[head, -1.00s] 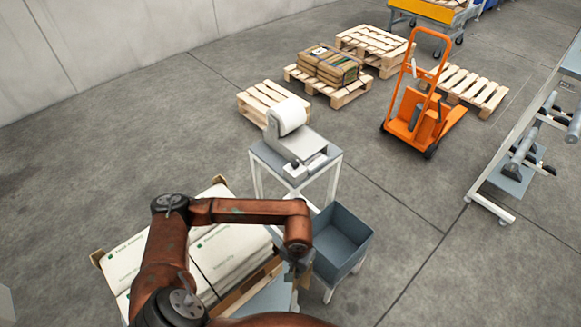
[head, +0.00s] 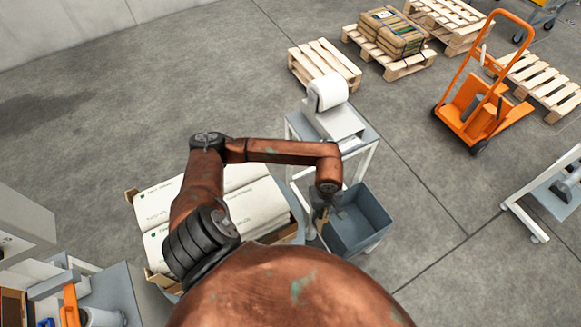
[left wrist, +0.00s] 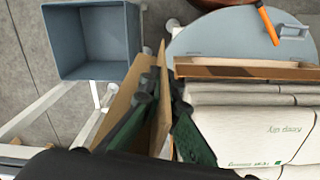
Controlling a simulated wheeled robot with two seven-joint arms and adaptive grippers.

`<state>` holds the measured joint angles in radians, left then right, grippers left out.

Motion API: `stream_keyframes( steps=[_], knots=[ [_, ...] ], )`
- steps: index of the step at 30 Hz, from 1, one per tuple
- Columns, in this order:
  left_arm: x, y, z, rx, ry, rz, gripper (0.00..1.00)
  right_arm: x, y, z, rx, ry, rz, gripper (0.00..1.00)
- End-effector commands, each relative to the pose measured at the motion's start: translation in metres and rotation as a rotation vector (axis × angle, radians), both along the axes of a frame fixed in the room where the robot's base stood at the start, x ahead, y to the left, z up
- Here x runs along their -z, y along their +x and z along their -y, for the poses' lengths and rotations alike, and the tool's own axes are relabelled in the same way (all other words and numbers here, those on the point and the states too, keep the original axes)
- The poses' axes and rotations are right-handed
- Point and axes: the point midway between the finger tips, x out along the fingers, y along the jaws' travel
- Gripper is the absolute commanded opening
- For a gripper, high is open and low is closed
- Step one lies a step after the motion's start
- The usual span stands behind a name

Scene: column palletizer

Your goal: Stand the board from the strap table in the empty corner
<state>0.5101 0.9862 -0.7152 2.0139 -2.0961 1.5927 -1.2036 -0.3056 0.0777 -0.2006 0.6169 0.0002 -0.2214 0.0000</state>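My left gripper (head: 325,208) hangs between the bag stack (head: 160,208) and the blue-grey bin. In the left wrist view my left gripper (left wrist: 160,122), with green fingers, is shut on a brown folded corner board (left wrist: 127,98). The board looks upright; its lower end is hidden. It stands close beside the white bags (left wrist: 250,130), and I cannot tell whether it touches them. Brown corner boards show at the stack's far left corner (head: 131,196) and near left corner (head: 162,283). My arm hides part of the stack. My right gripper is out of view.
The open bin (head: 358,222) is right beside my left gripper. A white-legged stand with a roll machine (head: 335,112) is behind it. A grey table (head: 118,290) with an orange tool is at lower left. Pallets and an orange hand truck (head: 482,108) are farther off.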

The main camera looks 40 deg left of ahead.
Motion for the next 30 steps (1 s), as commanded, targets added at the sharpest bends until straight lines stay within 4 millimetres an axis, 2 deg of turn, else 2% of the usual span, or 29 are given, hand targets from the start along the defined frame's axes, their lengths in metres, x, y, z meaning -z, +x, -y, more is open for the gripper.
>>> stream_keyframes(
  steps=[1, 7, 30],
  knots=[
    [-0.012, 0.000, -0.003, -0.100, -0.004, -0.001, 0.00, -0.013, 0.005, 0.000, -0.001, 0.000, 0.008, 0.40],
    [-0.033, 0.001, -0.015, -0.536, -0.016, -0.006, 0.00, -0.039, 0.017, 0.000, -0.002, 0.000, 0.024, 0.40],
    [-0.110, -0.006, -0.075, -2.227, -0.035, -0.040, 0.00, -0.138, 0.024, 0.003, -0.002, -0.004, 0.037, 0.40]
  ],
)
